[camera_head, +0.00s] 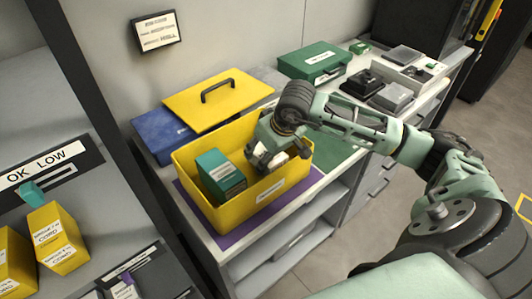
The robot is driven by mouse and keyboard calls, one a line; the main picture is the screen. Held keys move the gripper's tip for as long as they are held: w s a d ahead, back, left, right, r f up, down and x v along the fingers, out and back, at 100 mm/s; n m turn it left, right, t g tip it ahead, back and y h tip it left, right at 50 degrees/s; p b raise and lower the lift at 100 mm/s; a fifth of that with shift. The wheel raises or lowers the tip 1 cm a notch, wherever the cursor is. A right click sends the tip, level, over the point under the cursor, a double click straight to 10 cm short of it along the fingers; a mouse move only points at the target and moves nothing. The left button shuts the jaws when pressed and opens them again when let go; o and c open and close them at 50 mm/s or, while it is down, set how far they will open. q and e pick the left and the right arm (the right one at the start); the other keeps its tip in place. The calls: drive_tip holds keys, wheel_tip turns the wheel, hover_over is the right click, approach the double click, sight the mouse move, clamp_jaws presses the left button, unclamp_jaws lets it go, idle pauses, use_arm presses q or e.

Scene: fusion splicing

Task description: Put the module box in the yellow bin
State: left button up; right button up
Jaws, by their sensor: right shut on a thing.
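The yellow bin (247,211) stands open on the counter, with a white label on its front. My right gripper (272,160) reaches down into the right part of the bin and is shut on a small pale thing (277,161), mostly hidden by the fingers. It looks to be the module box, but its shape is hard to tell. A teal box (221,175) with a white label stands in the left part of the bin, beside the gripper. My left gripper is not in view.
A yellow lid (192,104) with a black handle lies on a blue case (160,137) behind the bin. A green case (314,63) and grey devices (391,97) stand farther along the counter. A shelf with yellow boxes (56,238) is at left.

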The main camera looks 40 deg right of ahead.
drive_tip(key=shift+f, duration=0.3)
drive_tip(key=shift+f, duration=0.15)
drive_tip(key=o, duration=1.2)
drive_tip(key=shift+c, duration=0.2)
drive_tip(key=shift+r, duration=0.25)
drive_tip(key=shift+d+r, duration=0.1)
drive_tip(key=shift+r, duration=0.2)
drive_tip(key=b+v, duration=0.1)
drive_tip(key=v, duration=1)
drive_tip(key=shift+s+r, duration=0.15)
